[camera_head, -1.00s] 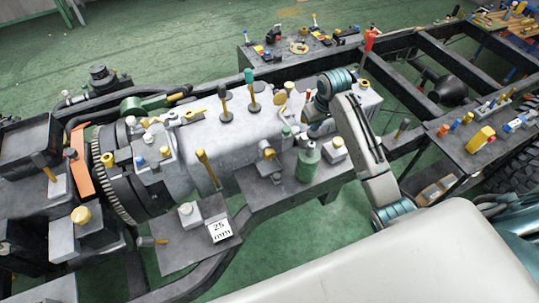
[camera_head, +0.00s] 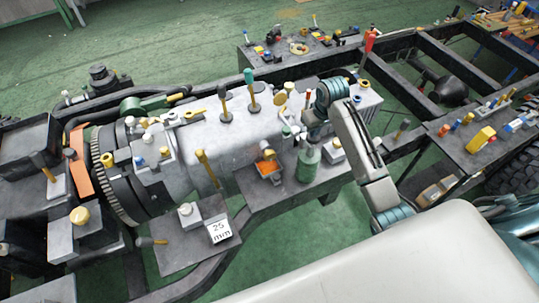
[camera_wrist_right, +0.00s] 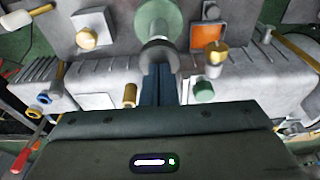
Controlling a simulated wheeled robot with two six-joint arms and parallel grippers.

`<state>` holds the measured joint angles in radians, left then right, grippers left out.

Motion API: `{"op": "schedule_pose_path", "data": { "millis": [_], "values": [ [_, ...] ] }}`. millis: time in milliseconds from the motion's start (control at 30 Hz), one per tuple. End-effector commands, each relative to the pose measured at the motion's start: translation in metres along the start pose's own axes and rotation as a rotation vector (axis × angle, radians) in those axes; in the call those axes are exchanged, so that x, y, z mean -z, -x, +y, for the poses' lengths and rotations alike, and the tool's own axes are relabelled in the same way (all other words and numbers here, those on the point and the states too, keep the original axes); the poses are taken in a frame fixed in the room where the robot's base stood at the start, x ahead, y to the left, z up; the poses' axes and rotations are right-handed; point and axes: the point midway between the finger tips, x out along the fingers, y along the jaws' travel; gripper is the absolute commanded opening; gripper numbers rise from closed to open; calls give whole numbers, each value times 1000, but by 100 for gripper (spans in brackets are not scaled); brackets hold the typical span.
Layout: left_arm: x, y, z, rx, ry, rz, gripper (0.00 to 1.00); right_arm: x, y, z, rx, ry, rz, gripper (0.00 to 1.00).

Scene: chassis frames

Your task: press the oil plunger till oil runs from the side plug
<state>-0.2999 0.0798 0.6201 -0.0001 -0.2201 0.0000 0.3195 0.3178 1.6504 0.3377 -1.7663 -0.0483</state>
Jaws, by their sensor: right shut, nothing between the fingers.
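The green oil bottle (camera_head: 308,163) stands upright on the dark shelf beside the grey gear housing. My right gripper (camera_head: 304,138) is just above it, pointing down. In the right wrist view, the shut, empty fingers (camera_wrist_right: 159,72) meet the round grey plunger head (camera_wrist_right: 158,53) above the green bottle body (camera_wrist_right: 157,18); whether they touch it I cannot tell. A bright orange patch (camera_head: 267,164) shows at the side plug fitting left of the bottle, and it also shows in the right wrist view (camera_wrist_right: 208,38). My left gripper is out of view.
The grey housing (camera_head: 225,140) with upright handles lies left of the bottle. A red-handled lever (camera_head: 369,42) stands behind my arm. Green floor is open in front.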

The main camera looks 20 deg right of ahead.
Motion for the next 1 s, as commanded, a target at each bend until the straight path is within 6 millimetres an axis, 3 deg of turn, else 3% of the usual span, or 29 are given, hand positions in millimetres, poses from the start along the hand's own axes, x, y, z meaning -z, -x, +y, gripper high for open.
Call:
{"op": "schedule_pose_path", "data": {
  "millis": [267,800,1000],
  "values": [
    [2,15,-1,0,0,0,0,5,24,0,0,0,0,0],
    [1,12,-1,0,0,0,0,13,64,0,-1,0,1,0],
    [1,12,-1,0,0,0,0,15,71,0,-1,0,1,0]
  ]
}}
